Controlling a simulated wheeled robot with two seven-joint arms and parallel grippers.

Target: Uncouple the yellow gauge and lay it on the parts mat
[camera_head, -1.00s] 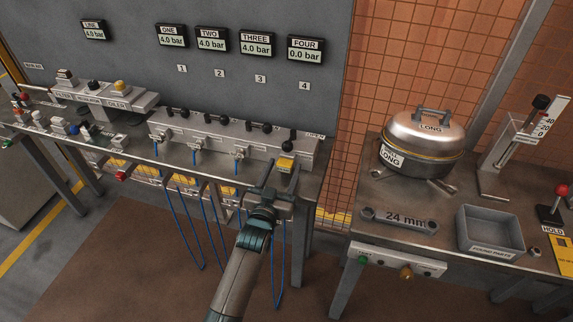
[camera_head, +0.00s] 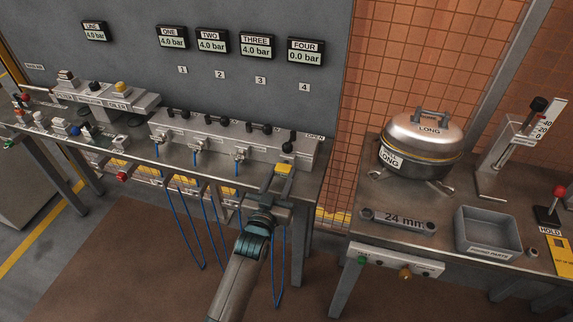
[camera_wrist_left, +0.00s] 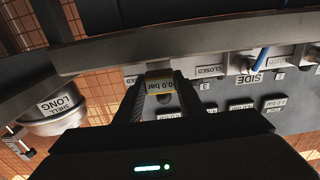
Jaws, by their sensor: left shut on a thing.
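The yellow gauge (camera_head: 284,168) is at the front of the valve manifold (camera_head: 225,140), below the lever at position four. In the left wrist view the gauge (camera_wrist_left: 160,85) sits between the two dark fingers, its label ending in "0.0 bar". My left gripper (camera_head: 281,181) is shut on it, reaching up from below. I cannot tell whether the gauge still touches its port. The FOUR display (camera_head: 305,50) reads 0.0 bar; LINE, ONE, TWO and THREE read 4.0 bar. I cannot make out a parts mat. My right gripper is not in view.
Blue hoses (camera_head: 190,225) hang below the manifold. A gap separates its bench from the right bench, which holds a domed LONG vessel (camera_head: 425,140), a 24 mm wrench (camera_head: 398,219), a grey tray (camera_head: 490,232) and a HOLD lever (camera_head: 556,207).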

